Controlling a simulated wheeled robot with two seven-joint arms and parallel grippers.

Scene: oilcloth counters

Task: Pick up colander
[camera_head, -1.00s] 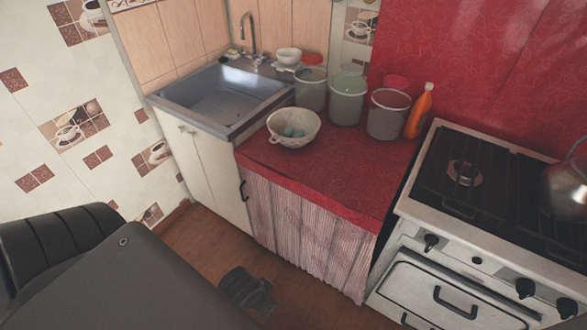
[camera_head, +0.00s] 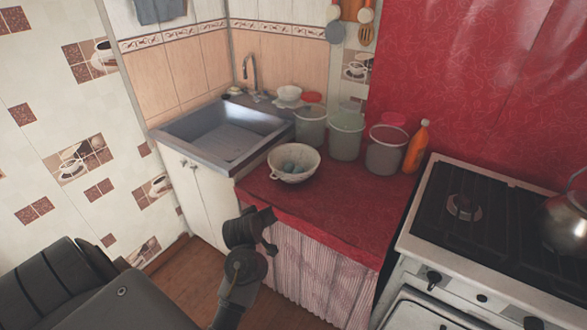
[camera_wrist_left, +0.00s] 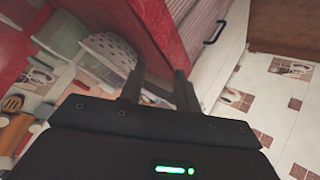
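The colander (camera_head: 284,174) is a white bowl with holes, upright on the red counter in the head view. Small bluish-green round things lie inside it. Its perforated side also shows at the upper left of the left wrist view (camera_wrist_left: 108,47). My left gripper (camera_head: 268,231) is in front of the counter's front edge, nearer to me than the colander and apart from it. In the left wrist view its two fingers (camera_wrist_left: 158,76) are spread with nothing between them. My right gripper is not in view.
The red counter (camera_head: 330,211) is bare in front of the colander. Behind and right stand several buckets (camera_head: 385,150) and an orange bottle (camera_head: 416,148). A sink (camera_head: 222,141) is at left. A stove (camera_head: 460,234) with a kettle (camera_head: 566,222) is at right.

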